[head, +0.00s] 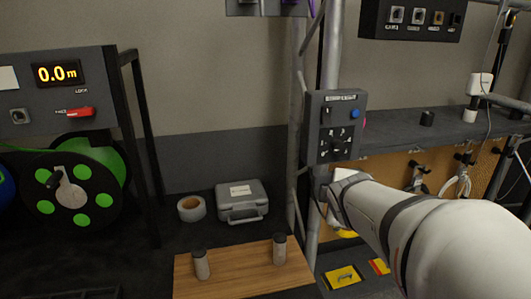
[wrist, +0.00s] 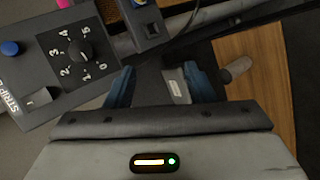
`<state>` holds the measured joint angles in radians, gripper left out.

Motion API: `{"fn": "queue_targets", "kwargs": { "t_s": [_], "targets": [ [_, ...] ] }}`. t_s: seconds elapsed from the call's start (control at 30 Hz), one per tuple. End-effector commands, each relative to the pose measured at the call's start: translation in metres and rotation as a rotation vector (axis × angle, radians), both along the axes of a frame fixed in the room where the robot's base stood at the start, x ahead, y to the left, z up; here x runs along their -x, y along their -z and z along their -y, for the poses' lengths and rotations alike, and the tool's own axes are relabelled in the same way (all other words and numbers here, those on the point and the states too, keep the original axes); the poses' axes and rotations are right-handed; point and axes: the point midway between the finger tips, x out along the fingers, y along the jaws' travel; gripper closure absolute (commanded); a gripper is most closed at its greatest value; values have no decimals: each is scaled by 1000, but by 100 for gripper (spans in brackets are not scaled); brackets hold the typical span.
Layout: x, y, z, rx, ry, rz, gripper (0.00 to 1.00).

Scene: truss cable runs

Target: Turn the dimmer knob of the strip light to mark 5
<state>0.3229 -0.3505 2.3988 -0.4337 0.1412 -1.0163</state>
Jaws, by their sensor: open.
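The strip light's dark control box (head: 335,103) hangs on the truss post in the head view. The box also shows in the wrist view (wrist: 27,65), at upper left. Its black dimmer knob (wrist: 79,51) has white marks 0 to 5 around it; I cannot tell which mark it points to. A blue button (wrist: 11,48) and a small switch (wrist: 40,97) are on the same face. My gripper (wrist: 160,87) is open and empty, its blue fingers to the right of and below the knob, apart from it. In the head view my arm reaches just below the box.
A wooden board (head: 230,272) with two upright cylinders lies below left. A grey case (head: 241,201) and a tape roll (head: 191,208) sit behind it. A cable reel (head: 73,190) stands at left. A grey shelf (head: 400,136) runs right of the post.

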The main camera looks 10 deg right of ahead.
Motion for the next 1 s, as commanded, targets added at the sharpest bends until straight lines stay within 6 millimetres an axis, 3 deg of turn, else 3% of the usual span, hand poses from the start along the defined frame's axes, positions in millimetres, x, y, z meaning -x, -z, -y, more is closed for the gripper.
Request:
{"fn": "queue_targets", "kwargs": {
  "t_s": [0.03, 0.2, 0.5, 0.63, 0.77, 1.0],
  "targets": [
    [-11, -1, 16, 131, -71, 20, 47],
    [-40, -24, 52, 651, -355, 61, 44],
    [-55, -42, 78, 1497, -722, 90, 44],
    [-53, -44, 79, 1699, -792, 103, 44],
    [-54, -45, 79, 1779, -818, 111, 44],
    [-86, -47, 77, 1786, -823, 114, 44]
  ]
}}
